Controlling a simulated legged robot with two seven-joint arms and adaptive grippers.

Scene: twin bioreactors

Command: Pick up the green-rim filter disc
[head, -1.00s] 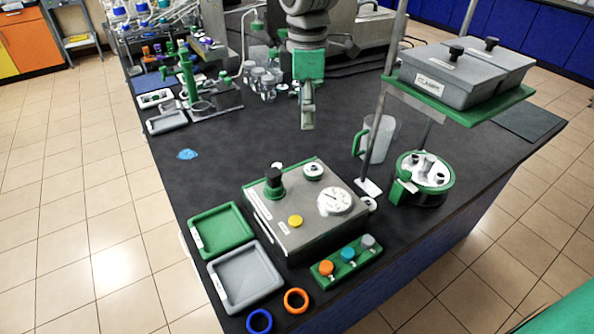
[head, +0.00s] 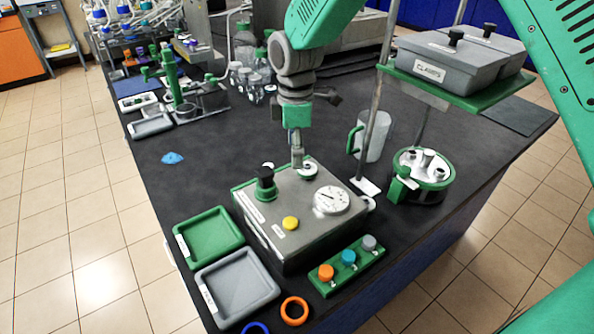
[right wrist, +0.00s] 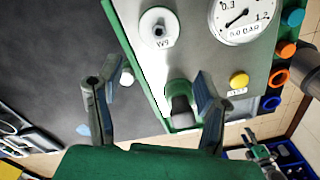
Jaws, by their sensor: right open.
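I cannot make out a green-rim filter disc for certain in either view. An orange ring (head: 294,311) and a blue ring (head: 255,328) lie at the table's front edge, and the orange one also shows in the right wrist view (right wrist: 280,78). My right gripper (head: 298,160) points down by the far edge of the grey gauge box (head: 285,238). In the right wrist view, its fingers (right wrist: 155,95) are wide apart and empty. The box's black knob with green base (right wrist: 180,108) appears between them, near the right finger. My left gripper is not in view.
A green tray (head: 209,262) and a grey tray (head: 205,283) lie left of the box. A green rack (head: 347,284) with coloured caps stands in front. A stand, a jug (head: 375,138) and a green-rimmed round unit (head: 444,183) are on the right. The table's left middle is mostly clear.

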